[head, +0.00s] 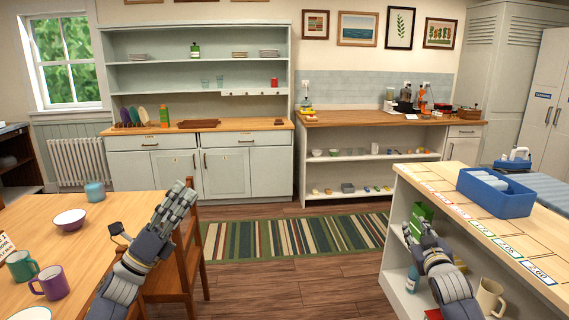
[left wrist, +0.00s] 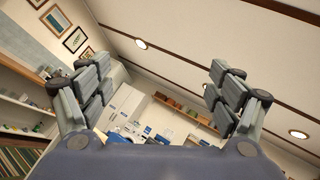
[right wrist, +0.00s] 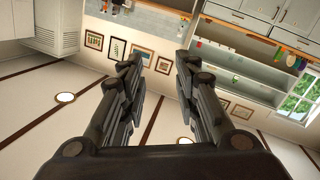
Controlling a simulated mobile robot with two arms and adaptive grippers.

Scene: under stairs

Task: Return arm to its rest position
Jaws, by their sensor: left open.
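My left gripper (head: 180,205) is raised in front of the table's right edge and a wooden chair, pointing up. Its two fingers stand wide apart in the left wrist view (left wrist: 155,85), with nothing between them. My right gripper (head: 428,237) is at the left end of the counter on the right, pointing up. In the right wrist view (right wrist: 157,75) its fingers are apart with only the far wall and ceiling behind them.
The wooden table (head: 130,205) holds a bowl (head: 70,219), mugs and a jar. The chair (head: 187,265) stands beside my left arm. The counter (head: 470,205) carries a blue bin (head: 497,195). The striped rug (head: 295,236) and floor between are clear.

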